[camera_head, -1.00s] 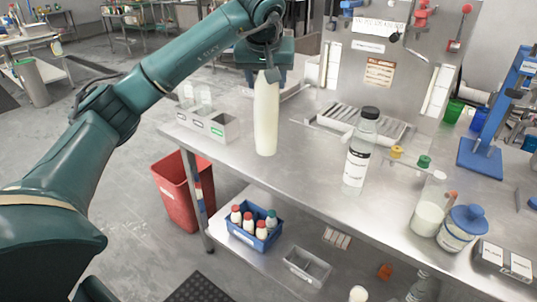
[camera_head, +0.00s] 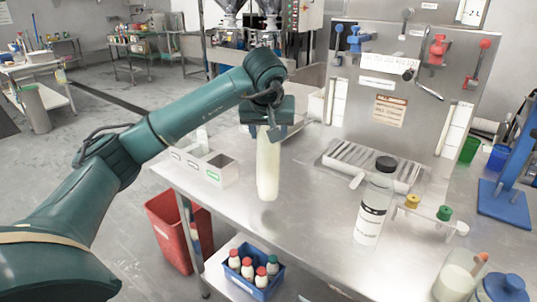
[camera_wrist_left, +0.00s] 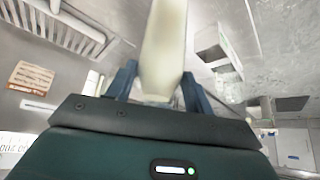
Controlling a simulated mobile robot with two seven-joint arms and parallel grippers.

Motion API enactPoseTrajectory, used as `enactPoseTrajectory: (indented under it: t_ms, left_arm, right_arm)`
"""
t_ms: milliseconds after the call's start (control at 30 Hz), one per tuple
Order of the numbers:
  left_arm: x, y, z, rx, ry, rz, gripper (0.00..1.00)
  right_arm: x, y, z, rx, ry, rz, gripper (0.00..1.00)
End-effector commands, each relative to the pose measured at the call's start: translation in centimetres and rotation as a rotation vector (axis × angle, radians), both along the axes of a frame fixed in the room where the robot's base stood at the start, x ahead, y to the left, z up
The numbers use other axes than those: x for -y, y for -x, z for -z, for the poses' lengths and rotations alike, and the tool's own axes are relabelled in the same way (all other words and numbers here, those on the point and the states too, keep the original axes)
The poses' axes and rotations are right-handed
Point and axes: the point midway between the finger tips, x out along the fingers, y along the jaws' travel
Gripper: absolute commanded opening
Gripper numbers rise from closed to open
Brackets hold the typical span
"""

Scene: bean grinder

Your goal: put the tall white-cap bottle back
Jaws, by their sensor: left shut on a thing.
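A tall, pale cream-white bottle (camera_head: 268,168) hangs upright below my left gripper (camera_head: 267,130). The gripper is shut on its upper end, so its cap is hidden. I cannot tell whether its base touches the table. In the left wrist view the bottle (camera_wrist_left: 164,45) runs between the two blue fingers of the gripper (camera_wrist_left: 160,88). My right gripper is not in view.
A clear bottle with a black cap (camera_head: 372,208) stands on the steel table (camera_head: 305,230) to the right. Behind it are a grated tray (camera_head: 366,168) and an upright panel with levers (camera_head: 395,95). A red bin (camera_head: 170,232) and a blue crate of small bottles (camera_head: 253,272) are below.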

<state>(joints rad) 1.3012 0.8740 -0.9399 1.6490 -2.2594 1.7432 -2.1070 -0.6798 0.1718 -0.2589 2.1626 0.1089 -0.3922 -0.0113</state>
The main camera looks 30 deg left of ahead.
Motion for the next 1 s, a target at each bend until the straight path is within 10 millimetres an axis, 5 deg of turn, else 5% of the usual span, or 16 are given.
enactPoseTrajectory:
  t_ms: [400, 767, 800, 1000]
  left_arm:
    - [0.0, 0.0, 4.0, 0.004, 0.000, 0.000, 0.00]
    - [0.0, 0.0, 4.4, 0.007, 0.001, 0.000, 0.00]
    - [0.0, 0.0, 4.5, 0.003, 0.001, 0.000, 0.55]
    - [0.0, 0.0, 4.5, 0.002, 0.001, 0.001, 0.71]
  right_arm:
    - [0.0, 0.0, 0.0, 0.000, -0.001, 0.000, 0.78]
    - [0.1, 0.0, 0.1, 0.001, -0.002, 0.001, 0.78]
    - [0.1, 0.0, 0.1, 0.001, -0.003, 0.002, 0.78]
    - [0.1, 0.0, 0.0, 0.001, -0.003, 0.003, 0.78]
